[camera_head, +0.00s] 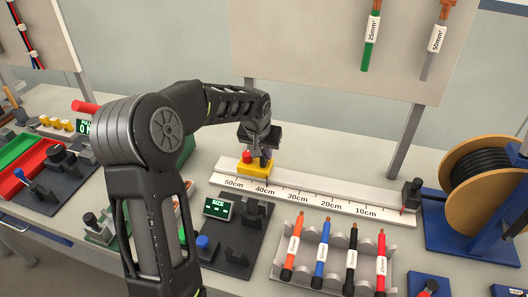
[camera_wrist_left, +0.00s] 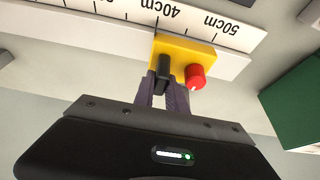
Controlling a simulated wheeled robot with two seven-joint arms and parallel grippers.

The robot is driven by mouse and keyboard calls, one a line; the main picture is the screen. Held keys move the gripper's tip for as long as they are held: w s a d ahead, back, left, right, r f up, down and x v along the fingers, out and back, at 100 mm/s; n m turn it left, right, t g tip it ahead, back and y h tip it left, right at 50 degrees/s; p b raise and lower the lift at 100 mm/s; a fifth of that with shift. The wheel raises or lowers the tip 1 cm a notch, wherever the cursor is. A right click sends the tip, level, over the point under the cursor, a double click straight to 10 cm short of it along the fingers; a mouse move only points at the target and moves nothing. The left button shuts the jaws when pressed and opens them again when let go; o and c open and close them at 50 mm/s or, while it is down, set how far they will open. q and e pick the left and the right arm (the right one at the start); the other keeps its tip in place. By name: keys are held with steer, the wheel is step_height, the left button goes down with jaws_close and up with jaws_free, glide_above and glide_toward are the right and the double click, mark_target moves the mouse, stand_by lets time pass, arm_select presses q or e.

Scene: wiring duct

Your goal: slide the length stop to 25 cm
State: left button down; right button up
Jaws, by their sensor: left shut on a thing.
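The length stop (camera_head: 262,168) is a yellow block with a red knob on a white rail with a printed scale (camera_head: 330,205). It sits near the 40 cm label, on the 50 cm side of it. The wrist view shows the yellow block (camera_wrist_left: 185,52) with the red knob and a black upright grip (camera_wrist_left: 163,74). My left gripper (camera_head: 260,153) reaches down from above, and its fingers (camera_wrist_left: 164,92) are shut on the black grip. The fingertips are partly hidden behind it. My right gripper is in neither view.
A black piece with a red tip (camera_head: 410,192) stands at the rail's 10 cm end, beside a cable reel (camera_head: 485,172). A rack of coloured cables (camera_head: 335,262) and a small display (camera_head: 217,208) stand in front. The rail between 40 cm and 10 cm is clear.

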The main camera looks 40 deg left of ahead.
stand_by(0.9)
arm_select(q)
steer(key=shift+w+d, duration=0.1)
steer(key=shift+d, duration=0.2)
steer(key=w+d+b, duration=0.1)
steer(key=d, duration=0.3)
steer(key=w+d+b, duration=0.2)
steer(key=d, duration=0.3)
steer(key=w+d+b, duration=0.1)
steer(key=d+b, duration=0.1)
steer(key=d, duration=0.2)
steer(key=shift+w+d, duration=0.35)
steer(key=shift+w, duration=0.05)
steer(key=c, duration=1.4)
jaws_free()
steer(key=shift+o, duration=0.2)
steer(key=shift+s+r, duration=0.1)
steer(key=shift+r, duration=0.05)
steer(key=a+b+v, duration=0.1)
steer(key=v, duration=0.6)
steer(key=shift+d+r, duration=0.25)
steer(key=shift+d, duration=0.3)
steer(key=shift+s, duration=0.1)
